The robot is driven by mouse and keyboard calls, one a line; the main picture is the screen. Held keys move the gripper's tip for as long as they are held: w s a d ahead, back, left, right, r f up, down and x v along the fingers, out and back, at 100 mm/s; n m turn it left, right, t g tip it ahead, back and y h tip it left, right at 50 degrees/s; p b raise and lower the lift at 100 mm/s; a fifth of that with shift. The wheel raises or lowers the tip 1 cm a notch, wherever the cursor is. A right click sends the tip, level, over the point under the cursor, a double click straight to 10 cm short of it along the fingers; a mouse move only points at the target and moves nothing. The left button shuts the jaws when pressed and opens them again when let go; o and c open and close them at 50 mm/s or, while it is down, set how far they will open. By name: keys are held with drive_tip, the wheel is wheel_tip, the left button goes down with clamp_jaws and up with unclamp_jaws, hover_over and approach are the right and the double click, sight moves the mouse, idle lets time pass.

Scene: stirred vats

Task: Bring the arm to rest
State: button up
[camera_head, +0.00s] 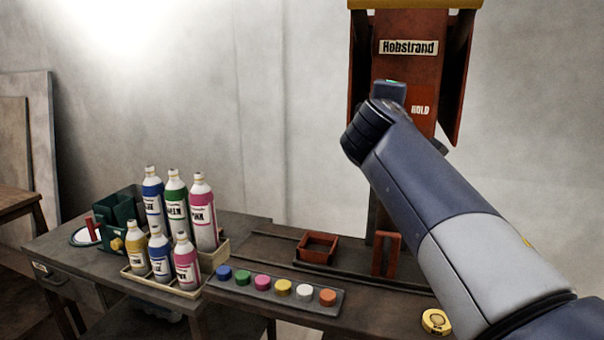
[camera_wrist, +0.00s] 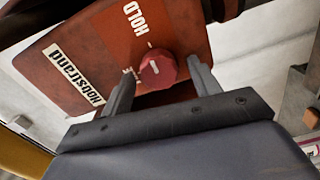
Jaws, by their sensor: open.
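My arm reaches up from the lower right in the head view, in front of the rust-red Hobstrand machine (camera_head: 418,75). The wrist hides part of its front; my fingers cannot be made out there. In the wrist view my gripper (camera_wrist: 160,68) is open, with its two fingers apart. A round red knob (camera_wrist: 158,70) with a pale mark shows between them on the machine's front. I see no clear contact; the exact gap cannot be told. A HOLD label (camera_wrist: 138,22) sits above the knob, and another label is partly hidden behind the left finger.
Below stands a dark bench (camera_head: 262,245) with several bottles in trays, a strip of coloured caps (camera_head: 275,288), a small red open box (camera_head: 317,248), a red upright frame (camera_head: 386,254) and a yellow round item (camera_head: 435,321). Open air lies left of my arm above the bench.

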drive_tip(key=n+p, duration=0.4)
drive_tip(key=n, duration=0.1)
drive_tip(key=n+p, duration=1)
drive_tip(key=n, duration=0.1)
drive_tip(key=shift+s+f, duration=0.2)
drive_tip(key=shift+s, duration=0.2)
drive_tip(key=shift+s+d+r+p, duration=0.1)
drive_tip(key=shift+p, duration=0.2)
